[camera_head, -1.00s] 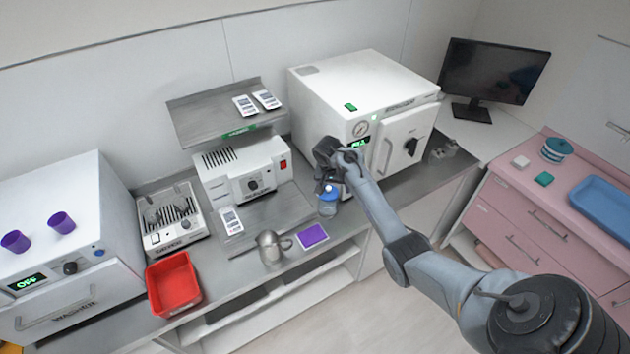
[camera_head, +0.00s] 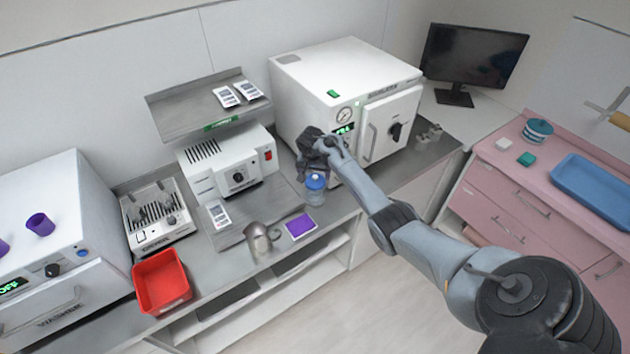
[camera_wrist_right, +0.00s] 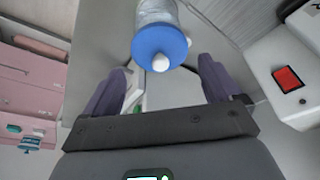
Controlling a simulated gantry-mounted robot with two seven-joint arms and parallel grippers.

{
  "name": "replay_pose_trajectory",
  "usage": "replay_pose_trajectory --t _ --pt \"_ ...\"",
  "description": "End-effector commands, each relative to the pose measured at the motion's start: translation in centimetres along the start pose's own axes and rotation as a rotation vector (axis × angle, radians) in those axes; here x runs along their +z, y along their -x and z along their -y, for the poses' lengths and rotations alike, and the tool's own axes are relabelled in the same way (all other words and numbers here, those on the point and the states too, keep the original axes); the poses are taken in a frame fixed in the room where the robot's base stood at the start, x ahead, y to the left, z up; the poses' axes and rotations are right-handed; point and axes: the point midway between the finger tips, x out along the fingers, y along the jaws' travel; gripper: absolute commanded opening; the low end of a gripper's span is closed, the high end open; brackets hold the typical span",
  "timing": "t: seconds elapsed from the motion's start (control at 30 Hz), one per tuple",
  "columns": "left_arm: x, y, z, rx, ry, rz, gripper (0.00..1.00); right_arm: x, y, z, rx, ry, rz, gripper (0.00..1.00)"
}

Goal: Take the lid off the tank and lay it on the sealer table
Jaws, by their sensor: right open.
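In the right wrist view the lid (camera_wrist_right: 158,42) is on the jar (camera_wrist_right: 156,12) and has a white knob. My right gripper (camera_head: 308,166) is close above and behind the tank in the head view. It is open and empty; in the wrist view the lid lies just ahead of the gap between its fingers (camera_wrist_right: 165,78). My left gripper is not in view.
The autoclave (camera_head: 310,75) stands close behind my right gripper. A metal jug (camera_head: 259,240) and a purple pad (camera_head: 301,227) lie left of the tank. The sealer (camera_head: 235,165) and shelf (camera_head: 185,115) stand behind. A red bin (camera_head: 160,283) is further left.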

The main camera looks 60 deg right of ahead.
Motion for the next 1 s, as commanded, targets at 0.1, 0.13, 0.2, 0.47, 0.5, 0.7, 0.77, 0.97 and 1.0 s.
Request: replay_pose_trajectory --t 0.1,0.13,0.2,0.47,0.5,0.7,0.77,0.97,1.0 --pt "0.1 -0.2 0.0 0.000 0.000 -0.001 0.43 0.1 -1.6 0.0 0.001 0.001 0.001 0.91" --pt "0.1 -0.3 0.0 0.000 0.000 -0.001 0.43 0.1 -2.0 0.0 0.001 0.001 0.001 0.91" --pt "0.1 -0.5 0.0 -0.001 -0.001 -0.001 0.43 0.1 -2.6 0.0 0.001 0.000 0.000 0.91" --pt "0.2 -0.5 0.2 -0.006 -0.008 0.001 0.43 0.0 -3.3 -0.1 0.000 0.000 -0.002 0.91" --pt "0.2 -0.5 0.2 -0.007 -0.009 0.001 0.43 0.0 -3.3 0.0 0.000 0.000 -0.002 0.91" --pt "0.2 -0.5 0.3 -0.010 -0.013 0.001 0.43 0.0 -3.3 0.0 0.000 0.000 -0.001 0.71" --pt "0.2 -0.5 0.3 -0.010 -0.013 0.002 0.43 0.0 -3.3 0.0 0.000 0.000 -0.001 0.62" --pt "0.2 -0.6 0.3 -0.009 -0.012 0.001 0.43 0.1 -3.3 -0.1 0.001 0.000 -0.001 0.32" --pt "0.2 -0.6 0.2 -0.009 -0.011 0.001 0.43 0.1 -3.4 -0.1 0.001 0.000 0.000 0.25"
